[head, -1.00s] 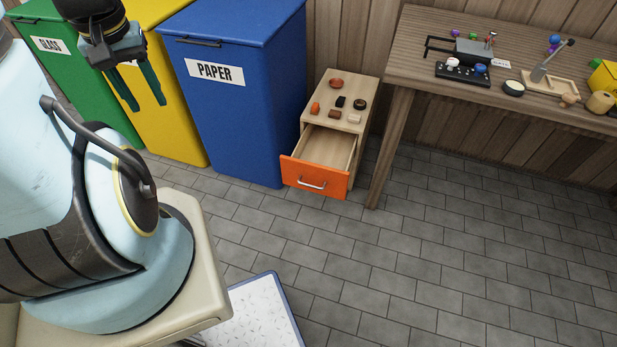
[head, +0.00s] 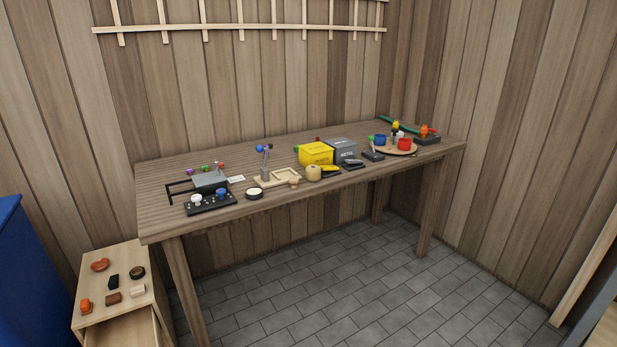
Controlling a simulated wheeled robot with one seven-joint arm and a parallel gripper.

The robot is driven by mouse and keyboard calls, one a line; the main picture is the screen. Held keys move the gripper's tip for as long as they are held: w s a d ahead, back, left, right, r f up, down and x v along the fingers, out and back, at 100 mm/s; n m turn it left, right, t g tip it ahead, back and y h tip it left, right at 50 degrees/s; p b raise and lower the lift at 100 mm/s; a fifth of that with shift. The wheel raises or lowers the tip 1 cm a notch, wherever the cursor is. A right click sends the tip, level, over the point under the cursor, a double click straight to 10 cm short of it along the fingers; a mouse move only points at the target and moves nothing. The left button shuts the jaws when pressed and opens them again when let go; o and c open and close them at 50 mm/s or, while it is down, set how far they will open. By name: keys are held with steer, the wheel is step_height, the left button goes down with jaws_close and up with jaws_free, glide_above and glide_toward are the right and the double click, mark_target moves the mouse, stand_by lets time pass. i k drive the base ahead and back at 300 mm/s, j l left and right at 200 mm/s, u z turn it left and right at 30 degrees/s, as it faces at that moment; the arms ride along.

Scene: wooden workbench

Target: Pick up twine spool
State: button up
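A tan, rounded spool-like object (head: 313,173), which looks like the twine spool, stands near the front edge of the wooden workbench (head: 220,222), about the middle of its length. It is just in front of the yellow box and left of a yellow-and-black item. A smaller brown piece (head: 294,181) sits to its left. My gripper is not in the current view, so its distance to the spool does not show.
A yellow box (head: 316,154) and a grey box (head: 343,150) stand behind the spool. A wooden tray (head: 274,179) is to its left. A small cabinet (head: 125,300) with several small items stands left of the bench. The tiled floor (head: 330,285) before the bench is clear.

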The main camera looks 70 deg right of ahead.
mark_target(312, 172)
steer(key=k+l+z, duration=0.15)
steer(key=l+z, duration=0.2)
steer(key=l, duration=0.8)
steer(key=l+z, duration=0.35)
steer(key=l, duration=0.8)
steer(key=i+l+z, duration=0.15)
steer(key=l, duration=0.2)
steer(key=i+l+z, duration=0.1)
steer(key=l, duration=0.2)
steer(key=i+l+z, duration=0.15)
steer(key=l, duration=0.15)
steer(key=j, duration=0.1)
steer(key=i, duration=0.05)
